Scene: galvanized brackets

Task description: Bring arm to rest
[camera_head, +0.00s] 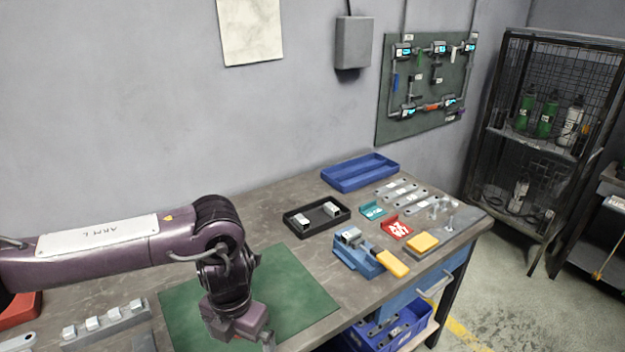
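My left arm (110,245), purple-grey with a white label, reaches in from the left above the workbench (285,262). Its wrist bends down over the green mat (290,290). My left gripper (266,340) points down at the mat's front part, near the bottom edge of the view. One finger shows in part; the other is hidden, so its opening is unclear. I see nothing held in it. My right gripper is not in view.
A rail with grey blocks (105,322) lies at the left front. A blue crate (390,330) sits below.

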